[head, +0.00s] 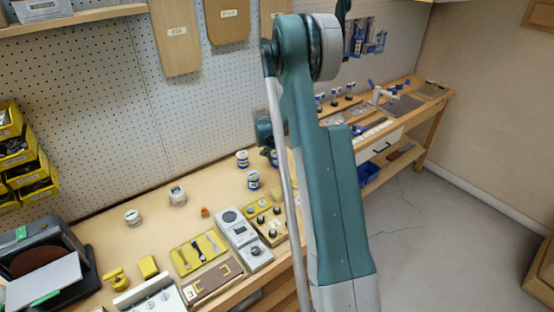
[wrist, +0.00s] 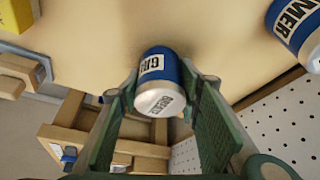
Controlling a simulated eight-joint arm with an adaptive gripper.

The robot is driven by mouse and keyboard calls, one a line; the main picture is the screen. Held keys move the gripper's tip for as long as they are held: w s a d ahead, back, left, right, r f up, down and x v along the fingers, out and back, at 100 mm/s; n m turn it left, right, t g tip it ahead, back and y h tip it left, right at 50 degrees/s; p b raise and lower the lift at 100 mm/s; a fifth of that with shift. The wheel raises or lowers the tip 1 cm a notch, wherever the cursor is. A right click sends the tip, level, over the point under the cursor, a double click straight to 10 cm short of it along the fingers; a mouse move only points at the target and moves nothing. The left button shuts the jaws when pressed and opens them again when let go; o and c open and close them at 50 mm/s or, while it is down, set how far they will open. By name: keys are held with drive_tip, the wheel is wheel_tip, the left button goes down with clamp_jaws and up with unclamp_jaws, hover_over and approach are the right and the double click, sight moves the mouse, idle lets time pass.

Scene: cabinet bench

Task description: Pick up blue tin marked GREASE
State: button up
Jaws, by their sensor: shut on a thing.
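The blue tin marked GREASE (wrist: 158,65) shows in the wrist view, with a blue body, a white label and a pale end that also bears lettering. It sits between the two green fingers of my gripper (wrist: 160,88), which are shut on it. The tin is close to the pale bench top (wrist: 100,40); I cannot tell whether it still touches it. In the head view my arm hides the gripper. A partly hidden blue and white tin (head: 273,157) shows beside my arm there; its label cannot be read.
Another blue and white tin, its label ending in "MER" (wrist: 292,25), stands to the right in the wrist view. In the head view, two blue and white tins (head: 242,158) (head: 253,180) stand near my arm. Grey control box (head: 241,232) and yellow tool tray (head: 198,252) lie in front.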

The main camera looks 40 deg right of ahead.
sight(277, 152)
wheel_tip(277, 152, up, 10)
drive_tip(key=shift+f+p, duration=0.1)
drive_tip(key=shift+p, duration=0.35)
drive_tip(key=shift+a, duration=0.1)
idle(0.6)
